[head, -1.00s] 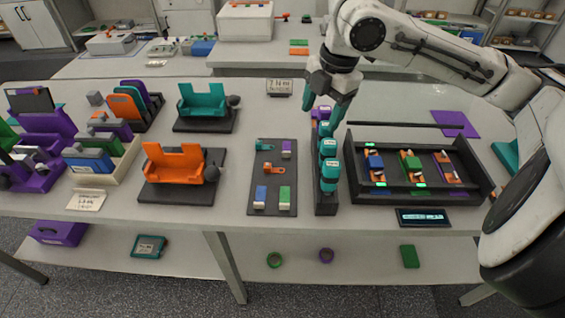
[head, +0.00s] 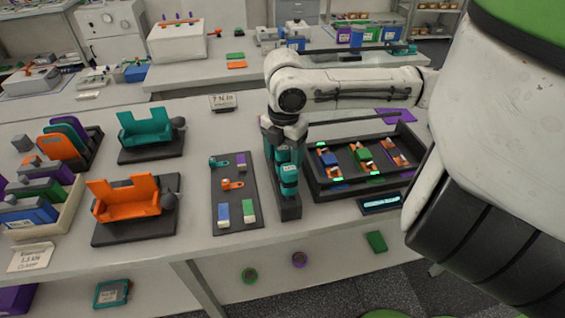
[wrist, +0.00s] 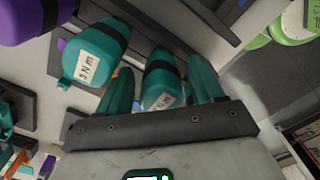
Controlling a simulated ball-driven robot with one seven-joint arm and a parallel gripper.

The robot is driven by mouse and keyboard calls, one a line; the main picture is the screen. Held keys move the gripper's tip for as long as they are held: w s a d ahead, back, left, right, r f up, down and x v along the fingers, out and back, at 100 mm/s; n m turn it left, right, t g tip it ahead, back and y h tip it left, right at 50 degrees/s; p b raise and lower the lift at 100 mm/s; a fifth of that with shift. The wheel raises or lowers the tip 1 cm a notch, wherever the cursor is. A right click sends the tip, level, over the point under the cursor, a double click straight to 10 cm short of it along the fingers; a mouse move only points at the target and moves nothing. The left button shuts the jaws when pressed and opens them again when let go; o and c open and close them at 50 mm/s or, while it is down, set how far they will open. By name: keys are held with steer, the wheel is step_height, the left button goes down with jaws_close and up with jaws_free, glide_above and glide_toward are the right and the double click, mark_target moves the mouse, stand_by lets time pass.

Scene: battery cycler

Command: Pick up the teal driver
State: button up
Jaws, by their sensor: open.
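A teal driver (head: 289,175) stands in the dark rack (head: 291,210) at the middle of the bench. In the wrist view that teal driver (wrist: 160,80), with a white label, lies between the two teal fingers of my gripper (wrist: 161,68). I cannot tell whether either finger touches it. A second teal driver (wrist: 97,52), labelled 3 Nm, is just left of the left finger. A purple driver (wrist: 28,18) is further left. In the head view my gripper (head: 283,158) points down over the rack, open, and hides the other drivers.
A dark board (head: 235,190) with small coloured parts lies left of the rack. A black tray (head: 318,187) with lit coloured units stands close on the right. Orange (head: 125,200) and teal (head: 145,130) fixtures stand further left.

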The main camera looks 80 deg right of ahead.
step_height(320, 180, down, 2)
jaws_close()
stand_by(0.7)
steer(key=shift+r, duration=0.15)
